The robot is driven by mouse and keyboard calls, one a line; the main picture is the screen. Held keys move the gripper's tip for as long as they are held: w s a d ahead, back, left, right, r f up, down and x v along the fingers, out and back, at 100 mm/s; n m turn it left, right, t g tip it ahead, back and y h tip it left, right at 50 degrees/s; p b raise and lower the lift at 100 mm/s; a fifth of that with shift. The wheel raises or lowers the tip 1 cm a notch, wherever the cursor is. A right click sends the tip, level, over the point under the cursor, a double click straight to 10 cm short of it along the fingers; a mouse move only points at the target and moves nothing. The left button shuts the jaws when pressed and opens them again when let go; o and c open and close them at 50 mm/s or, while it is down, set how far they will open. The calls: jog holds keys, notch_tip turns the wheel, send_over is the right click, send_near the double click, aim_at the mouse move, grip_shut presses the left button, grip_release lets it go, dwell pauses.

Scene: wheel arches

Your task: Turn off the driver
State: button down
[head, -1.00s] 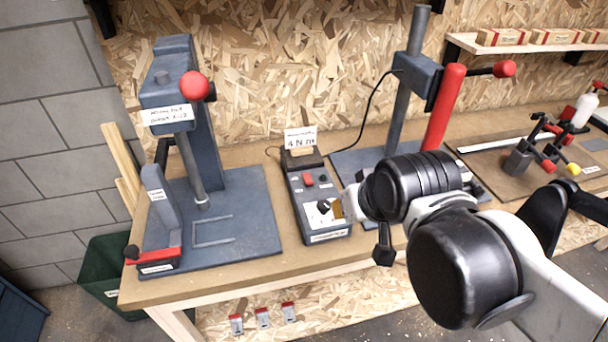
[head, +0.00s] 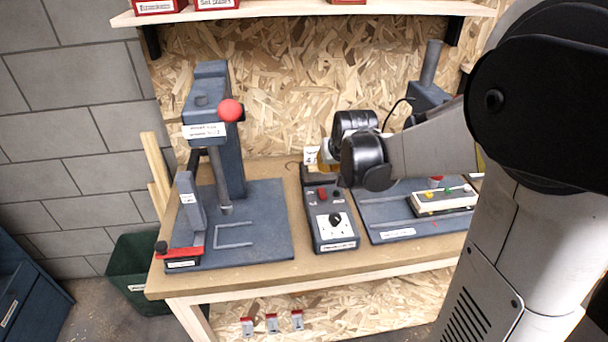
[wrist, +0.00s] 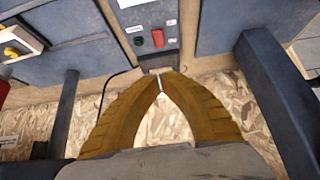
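The driver's grey control box (head: 334,237) sits on the bench. It has a red rocker switch (head: 321,193), a small dark button beside it and a black knob (head: 336,219) on a white plate. In the wrist view the red switch (wrist: 158,38) shows just beyond the fingertips; I cannot tell which side of it is pressed. My gripper (wrist: 160,73) has yellow-brown ribbed fingers whose tips meet, with nothing seen between them. In the head view it hangs above the back end of the box, apart from the switch and partly hidden by my wrist.
A press (head: 214,130) with a red ball handle stands left of the box. Right of it, a grey base plate (head: 375,219) carries a pale button box (head: 443,201). A shelf (head: 300,11) runs above. The bench strip before the control box is clear.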

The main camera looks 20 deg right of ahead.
jog(key=b, duration=0.4)
send_over(323, 190)
jog(key=s, duration=0.1)
notch_tip(323, 190, down, 8)
jog(key=shift+s+a+f, duration=0.15)
notch_tip(323, 190, down, 2)
jog(key=shift+s+f, duration=0.1)
jog(key=shift+f, duration=0.15)
jog(key=shift+s+a+f+b, duration=0.1)
jog(key=shift+s+f+b, duration=0.05)
jog(key=shift+f+b, duration=0.4)
jog(key=shift+f, duration=0.1)
